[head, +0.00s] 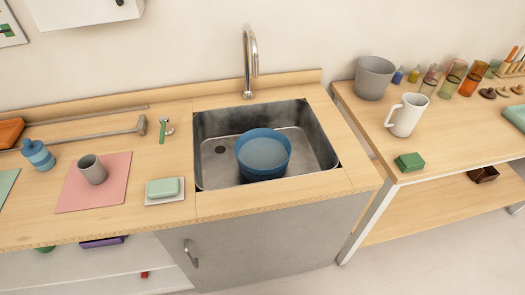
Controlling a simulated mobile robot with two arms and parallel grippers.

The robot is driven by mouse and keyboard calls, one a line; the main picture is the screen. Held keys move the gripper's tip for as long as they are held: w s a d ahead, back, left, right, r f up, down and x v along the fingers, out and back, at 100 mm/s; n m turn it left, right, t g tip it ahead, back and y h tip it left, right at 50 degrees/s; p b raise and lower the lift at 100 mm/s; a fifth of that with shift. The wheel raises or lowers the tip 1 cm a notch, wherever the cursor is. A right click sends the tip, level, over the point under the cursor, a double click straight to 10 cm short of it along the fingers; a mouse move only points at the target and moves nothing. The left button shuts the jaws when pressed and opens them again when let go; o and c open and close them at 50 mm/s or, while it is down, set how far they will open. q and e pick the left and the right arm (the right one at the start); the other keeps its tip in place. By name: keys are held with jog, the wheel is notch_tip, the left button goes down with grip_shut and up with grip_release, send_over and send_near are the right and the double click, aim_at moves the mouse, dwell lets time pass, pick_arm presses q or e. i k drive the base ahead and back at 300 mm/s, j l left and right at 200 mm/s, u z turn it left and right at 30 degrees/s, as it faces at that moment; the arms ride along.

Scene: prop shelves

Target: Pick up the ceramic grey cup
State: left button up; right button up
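A small grey cup (93,171) stands on a pink mat (115,190) on the wooden counter, left of the sink. Its open top faces up and its dark inside shows. A larger grey vessel (373,78) stands on the right-hand table against the wall. Neither of my grippers shows in the head view.
A sink (315,130) holds a blue bowl (263,155), with a tap (250,60) behind it. A soap-like green block (163,188) and a blue jar (38,154) flank the mat. A white jug (407,115) and green box (409,162) stand on the right table.

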aim_at(90, 166)
jog(key=u, duration=1.25)
jog(key=i+j, duration=0.15)
jog(key=j, duration=0.2)
jog(key=i+j, duration=0.15)
jog(key=j, duration=0.2)
jog(key=i+j+z, duration=0.1)
jog(key=j+z, duration=0.3)
jog(key=i+j+z, duration=0.1)
jog(key=j+z, duration=0.65)
